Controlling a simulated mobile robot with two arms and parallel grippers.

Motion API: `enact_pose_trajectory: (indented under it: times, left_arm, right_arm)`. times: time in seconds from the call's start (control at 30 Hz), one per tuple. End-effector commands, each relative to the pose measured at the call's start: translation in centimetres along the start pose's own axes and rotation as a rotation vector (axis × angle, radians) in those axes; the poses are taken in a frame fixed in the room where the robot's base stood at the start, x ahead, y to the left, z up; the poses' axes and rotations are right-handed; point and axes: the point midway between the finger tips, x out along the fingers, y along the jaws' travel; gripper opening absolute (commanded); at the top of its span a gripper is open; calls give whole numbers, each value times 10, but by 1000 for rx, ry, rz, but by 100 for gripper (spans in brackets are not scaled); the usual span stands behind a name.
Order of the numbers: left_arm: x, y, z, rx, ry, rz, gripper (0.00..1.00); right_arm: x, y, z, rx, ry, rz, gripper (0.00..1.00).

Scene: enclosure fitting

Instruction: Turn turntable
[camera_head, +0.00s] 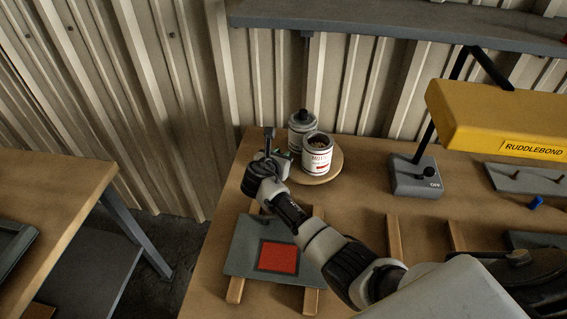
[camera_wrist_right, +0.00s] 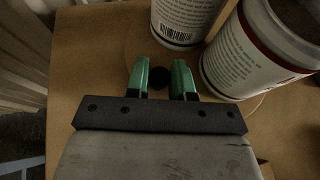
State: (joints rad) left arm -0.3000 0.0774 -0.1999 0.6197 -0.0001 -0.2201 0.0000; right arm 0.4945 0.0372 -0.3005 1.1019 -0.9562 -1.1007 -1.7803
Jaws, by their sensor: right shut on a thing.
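The turntable (camera_head: 329,172) is a round, light wooden disc near the back left corner of the workbench. Two white labelled cans stand upright on it: an open front can (camera_head: 318,160) with a dark red rim, and a back can (camera_head: 301,124) with a dark cap. My right gripper (camera_head: 285,156) is at the left side of the turntable. In the right wrist view, its green fingers (camera_wrist_right: 160,78) are shut on a small black knob (camera_wrist_right: 158,77) at the disc's near edge. The cans are just beyond and beside the fingers. My left gripper is not in view.
A grey plate with a red square (camera_head: 278,257) lies on wooden strips below my right arm. A grey switch box (camera_head: 416,177) and a yellow "RUDDLEBOND" unit (camera_head: 500,118) are to the right. A shelf (camera_head: 400,25) hangs above. Bare bench lies between turntable and switch box.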

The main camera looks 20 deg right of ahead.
Motion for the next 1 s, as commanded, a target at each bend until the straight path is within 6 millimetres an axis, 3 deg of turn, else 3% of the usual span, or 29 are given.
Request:
enact_pose_trajectory:
  times: [1.0]
  left_arm:
    - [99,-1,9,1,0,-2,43]
  right_arm:
    - [30,24,8,187,0,-451,0]
